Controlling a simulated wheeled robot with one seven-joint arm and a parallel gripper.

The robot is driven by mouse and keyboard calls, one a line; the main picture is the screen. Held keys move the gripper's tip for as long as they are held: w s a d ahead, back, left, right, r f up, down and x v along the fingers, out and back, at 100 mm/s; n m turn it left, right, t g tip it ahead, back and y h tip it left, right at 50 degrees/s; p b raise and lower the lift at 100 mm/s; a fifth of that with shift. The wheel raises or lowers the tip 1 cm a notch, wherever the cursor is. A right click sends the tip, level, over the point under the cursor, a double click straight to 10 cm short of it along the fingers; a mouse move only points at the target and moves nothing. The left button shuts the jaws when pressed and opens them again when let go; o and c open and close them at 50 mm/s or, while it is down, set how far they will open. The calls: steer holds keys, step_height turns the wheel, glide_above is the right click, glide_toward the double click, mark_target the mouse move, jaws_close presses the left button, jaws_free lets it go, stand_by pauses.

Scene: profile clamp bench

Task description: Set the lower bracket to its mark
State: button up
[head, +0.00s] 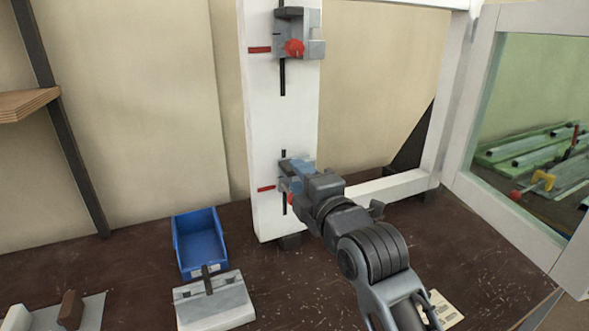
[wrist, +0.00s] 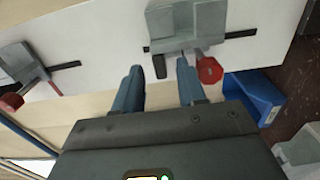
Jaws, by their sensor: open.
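The lower bracket (head: 284,182) is a grey clamp on the white upright profile (head: 262,130), largely hidden behind my gripper (head: 298,171) in the head view. Its red knob (head: 291,199) shows just below the fingers. A red mark line (head: 266,189) lies on the profile just left of the bracket, near its lower part. In the wrist view the lower bracket (wrist: 188,22) is ahead of my gripper (wrist: 160,78), with its red knob (wrist: 209,69) beside the right finger. The blue fingers are apart, with nothing seen held between them. Whether a finger touches the bracket I cannot tell.
An upper bracket (head: 300,22) with a red knob (head: 294,47) sits higher on the profile, by another red mark (head: 260,49). A blue bin (head: 199,242) and a grey block fixture (head: 214,301) stand on the brown bench at lower left. A framed window panel (head: 530,120) stands right.

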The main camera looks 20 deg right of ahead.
steer(key=shift+w, duration=1.4)
steer(key=shift+c, duration=0.2)
jaws_close()
